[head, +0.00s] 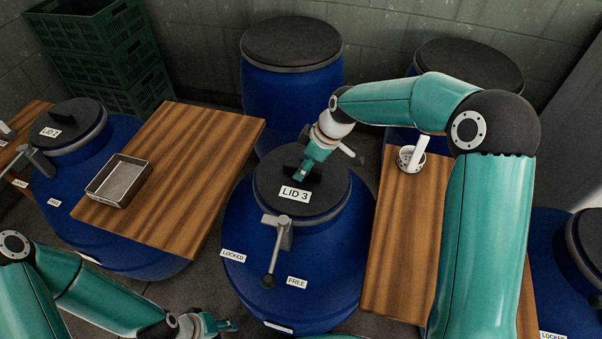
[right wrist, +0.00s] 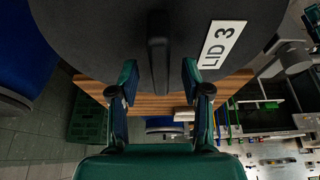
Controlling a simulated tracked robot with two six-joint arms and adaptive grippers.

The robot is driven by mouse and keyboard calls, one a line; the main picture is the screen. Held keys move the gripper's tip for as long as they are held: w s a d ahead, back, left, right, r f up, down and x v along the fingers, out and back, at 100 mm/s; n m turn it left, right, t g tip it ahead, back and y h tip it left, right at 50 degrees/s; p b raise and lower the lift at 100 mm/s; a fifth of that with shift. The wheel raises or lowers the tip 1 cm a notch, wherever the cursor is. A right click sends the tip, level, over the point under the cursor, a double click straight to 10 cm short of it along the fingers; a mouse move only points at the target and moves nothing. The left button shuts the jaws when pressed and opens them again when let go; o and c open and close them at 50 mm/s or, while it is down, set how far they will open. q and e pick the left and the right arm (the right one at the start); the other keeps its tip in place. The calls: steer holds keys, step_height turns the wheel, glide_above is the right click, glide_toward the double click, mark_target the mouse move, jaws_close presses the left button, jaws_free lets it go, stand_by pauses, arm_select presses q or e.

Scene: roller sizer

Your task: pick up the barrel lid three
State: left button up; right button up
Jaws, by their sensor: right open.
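The black lid marked LID 3 (head: 330,200) sits on a blue barrel (head: 300,250) at the middle of the head view. Its raised black handle is partly hidden by my right gripper (head: 306,171) in that view. In the right wrist view, the lid (right wrist: 100,35) fills the top, with the handle (right wrist: 158,50) running between the two fingers. My right gripper (right wrist: 160,78) is open there, a finger on each side of the handle, with gaps visible. My left gripper (head: 222,325) is low at the bottom edge, away from the lid; its jaw state is unclear.
A lever (head: 275,250) on this barrel's front hangs between the LOCKED and FREE labels. Wooden boards (head: 190,140) flank the barrel, one bearing a metal tray (head: 118,182), the other a white holder (head: 412,158). The LID 2 barrel (head: 95,200) and other barrels stand around; green crates (head: 100,50) are back left.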

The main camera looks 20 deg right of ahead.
steer(key=shift+w+a+f, duration=0.15)
steer(key=shift+a+f, duration=0.05)
steer(key=shift+f, duration=0.4)
steer(key=shift+f+b, duration=0.15)
steer(key=shift+b, duration=0.15)
jaws_close()
